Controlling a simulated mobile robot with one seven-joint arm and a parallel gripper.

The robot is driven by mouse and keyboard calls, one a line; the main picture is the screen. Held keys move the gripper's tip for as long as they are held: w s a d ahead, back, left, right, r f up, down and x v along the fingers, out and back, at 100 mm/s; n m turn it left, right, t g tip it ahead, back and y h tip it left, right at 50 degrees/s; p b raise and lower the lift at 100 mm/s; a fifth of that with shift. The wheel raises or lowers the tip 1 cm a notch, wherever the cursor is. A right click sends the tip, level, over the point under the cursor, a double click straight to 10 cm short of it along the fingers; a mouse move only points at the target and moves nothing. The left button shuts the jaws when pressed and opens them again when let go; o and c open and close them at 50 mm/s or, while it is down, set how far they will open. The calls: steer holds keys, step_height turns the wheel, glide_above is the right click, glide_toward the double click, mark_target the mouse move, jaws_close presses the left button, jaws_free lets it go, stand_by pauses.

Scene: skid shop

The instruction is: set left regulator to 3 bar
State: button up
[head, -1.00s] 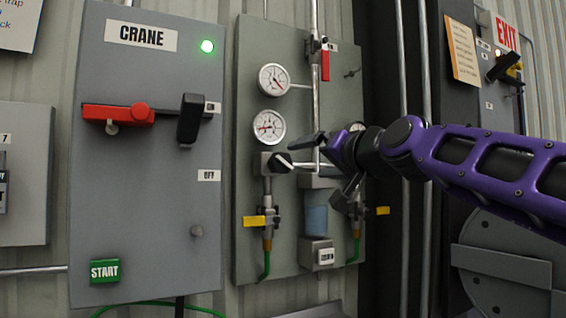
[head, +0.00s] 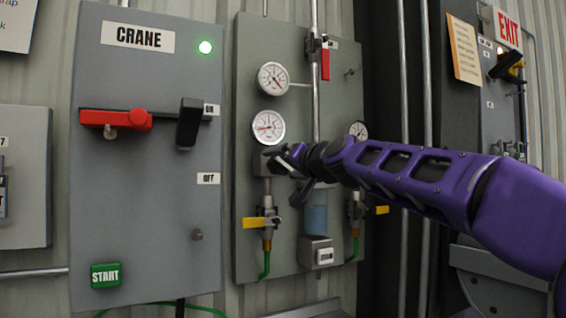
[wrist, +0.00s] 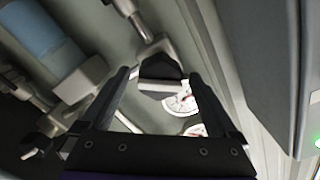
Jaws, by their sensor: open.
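The left regulator's grey body (head: 262,162) is on the panel under its white dial gauge (head: 268,127), whose needle points left and slightly down. Its black knob with a pale stripe (wrist: 160,80) shows in the wrist view, between my two fingers with gaps on both sides. My gripper (head: 285,158) is open and has reached the regulator from the right, hiding the knob in the head view. It also shows in the wrist view (wrist: 160,74). The regulator's gauge is partly visible behind the knob in the wrist view (wrist: 180,102).
An upper gauge (head: 273,78), a red-handled valve (head: 325,62), a yellow lever (head: 255,222) and a right gauge (head: 357,130) share the panel. A blue filter bowl (head: 316,216) hangs below my arm. The crane box (head: 140,230) stands left.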

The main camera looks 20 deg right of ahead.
steer(key=shift+w, duration=0.2)
steer(key=shift+c, duration=0.2)
steer(key=c, duration=1.3)
steer(key=shift+c, duration=0.2)
steer(key=shift+f, duration=0.1)
